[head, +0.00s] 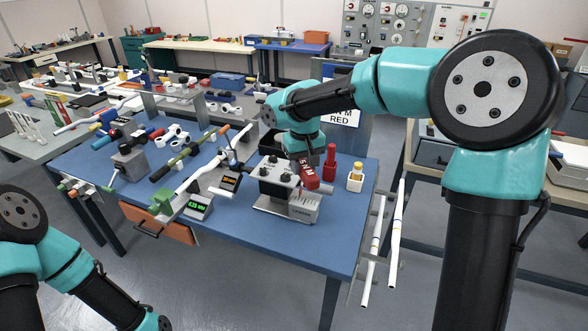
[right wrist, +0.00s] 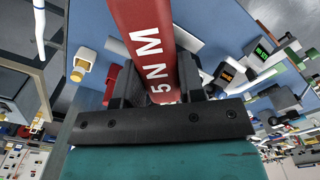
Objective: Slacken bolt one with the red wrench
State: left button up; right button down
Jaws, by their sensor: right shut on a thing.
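My right gripper (head: 303,158) is shut on the red wrench (head: 309,178), which has white "5 NM" lettering. In the right wrist view the red wrench (right wrist: 146,38) runs up out of the picture from between the dark fingers (right wrist: 155,92). In the head view it is over the right part of the blue table, close to a grey and black box with knobs (head: 275,181). I cannot make out bolt one. My left arm shows at the lower left, but its gripper is out of view.
A second red tool (head: 330,163) stands right of the wrench, beside a yellow-topped white bottle (head: 355,177). Displays with green (head: 199,205) and orange (head: 231,180) digits stand left of the box. White tubes and clamps crowd the table's left. The front right of the blue table (head: 335,225) is clear.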

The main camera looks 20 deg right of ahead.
jog(key=d+f+n, duration=0.3)
jog(key=d+n, duration=0.2)
jog(key=d, duration=0.2)
jog(key=shift+d+n, duration=0.15)
jog(key=shift+n, duration=0.15)
jog(key=shift+s+f, duration=0.15)
jog(key=shift+f, duration=0.05)
jog(key=shift+f, duration=4.35)
jog(key=w+d+n, duration=0.3)
jog(key=shift+w+d, duration=0.1)
jog(key=shift+d, duration=0.3)
dwell(0.4)
jog(key=shift+w+n, duration=0.1)
jog(key=shift+n, duration=0.2)
